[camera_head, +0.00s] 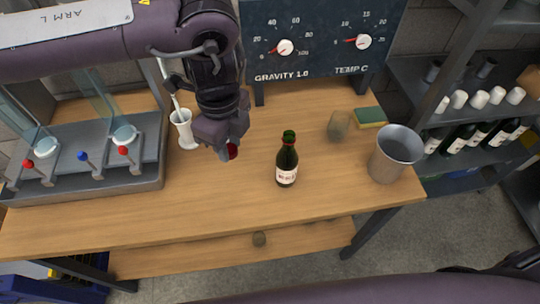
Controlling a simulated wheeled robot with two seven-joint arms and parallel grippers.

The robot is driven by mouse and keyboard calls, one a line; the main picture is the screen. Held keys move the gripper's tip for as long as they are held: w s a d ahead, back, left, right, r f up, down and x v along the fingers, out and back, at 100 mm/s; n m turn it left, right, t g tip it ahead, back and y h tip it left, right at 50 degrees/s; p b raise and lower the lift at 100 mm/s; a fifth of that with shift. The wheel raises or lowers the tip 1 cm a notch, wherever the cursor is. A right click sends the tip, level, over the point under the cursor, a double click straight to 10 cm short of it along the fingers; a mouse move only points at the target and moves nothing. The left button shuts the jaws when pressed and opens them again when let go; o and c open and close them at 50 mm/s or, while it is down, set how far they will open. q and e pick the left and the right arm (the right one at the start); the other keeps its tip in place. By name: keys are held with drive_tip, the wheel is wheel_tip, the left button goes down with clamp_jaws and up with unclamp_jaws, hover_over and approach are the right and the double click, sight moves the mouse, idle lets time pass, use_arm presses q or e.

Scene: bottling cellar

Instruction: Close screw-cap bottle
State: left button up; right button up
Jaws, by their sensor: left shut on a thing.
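A dark green bottle (287,164) with a white label stands upright on the wooden table (225,200), near its middle. Its top looks green, with a reddish band below on the neck. My left gripper (229,152) is to the left of the bottle, apart from it, and points down. It is shut on a small red cap (232,151), which shows only partly at the fingertips. My right gripper is not in view; part of my purple arm crosses the bottom right.
A metal bucket (385,168), a glass (339,125) and a green-yellow sponge (370,117) are on the right. A filling station (90,180) and white cylinder (184,132) are on the left. A gauge panel (318,50) stands behind. The table's front middle is clear.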

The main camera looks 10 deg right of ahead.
use_arm(q)
drive_tip(key=w+a+n, duration=0.2)
drive_tip(key=a+n, duration=0.6)
drive_tip(key=n, duration=0.4)
drive_tip(key=w+a+f+n, duration=0.1)
drive_tip(key=w+a+n, duration=0.1)
drive_tip(key=a+n, duration=0.7)
drive_tip(key=n, duration=0.4)
drive_tip(key=shift+a+f, duration=0.25)
drive_tip(key=shift+s, duration=0.1)
